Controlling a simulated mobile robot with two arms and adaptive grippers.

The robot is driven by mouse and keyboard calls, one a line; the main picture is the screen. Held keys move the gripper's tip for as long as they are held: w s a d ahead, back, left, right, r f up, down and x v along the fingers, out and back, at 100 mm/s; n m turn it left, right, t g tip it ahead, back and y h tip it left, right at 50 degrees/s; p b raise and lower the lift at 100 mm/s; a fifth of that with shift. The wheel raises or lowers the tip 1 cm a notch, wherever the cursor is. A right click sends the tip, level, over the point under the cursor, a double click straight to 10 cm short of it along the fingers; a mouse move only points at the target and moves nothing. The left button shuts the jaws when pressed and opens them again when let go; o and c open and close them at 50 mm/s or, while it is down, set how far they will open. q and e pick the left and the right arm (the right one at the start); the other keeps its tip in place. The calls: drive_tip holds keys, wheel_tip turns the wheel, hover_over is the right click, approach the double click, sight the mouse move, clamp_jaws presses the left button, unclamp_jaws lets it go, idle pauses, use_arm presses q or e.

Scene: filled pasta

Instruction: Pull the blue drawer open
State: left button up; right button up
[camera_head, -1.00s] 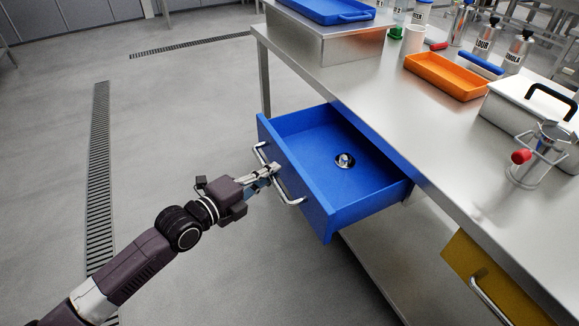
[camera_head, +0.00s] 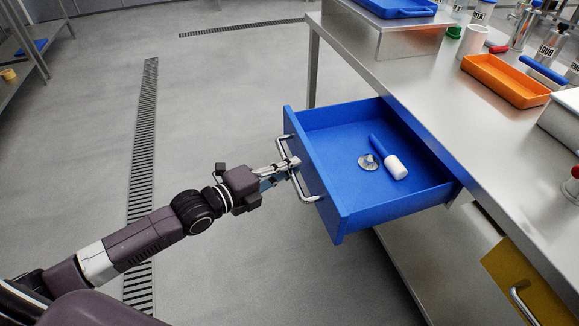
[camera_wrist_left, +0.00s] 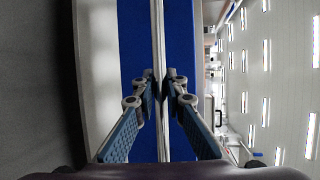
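The blue drawer (camera_head: 335,150) stands pulled well out from under the steel table in the head view. Its metal bar handle (camera_head: 307,192) is on the front panel. My left gripper (camera_head: 290,166) is at the handle, its fingers closed around the bar. In the left wrist view the two fingertips (camera_wrist_left: 163,86) meet on the thin bar (camera_wrist_left: 158,40), with the blue drawer front (camera_wrist_left: 132,60) behind. Inside the drawer lie a round metal tool (camera_head: 369,162) and a white-and-blue roller-like tool (camera_head: 396,168). My right gripper is not in view.
The steel table (camera_head: 420,90) holds an orange tray (camera_head: 507,80), a blue tray (camera_head: 400,10) on a metal box, and several bottles. A yellow drawer (camera_head: 520,285) is at the lower right. The floor (camera_head: 230,90) left of the drawer is clear.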

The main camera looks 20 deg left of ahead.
use_arm(q)
drive_tip(key=o, duration=0.4)
drive_tip(key=shift+v, duration=6)
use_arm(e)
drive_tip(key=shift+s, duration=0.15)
use_arm(q)
drive_tip(key=shift+r, duration=0.1)
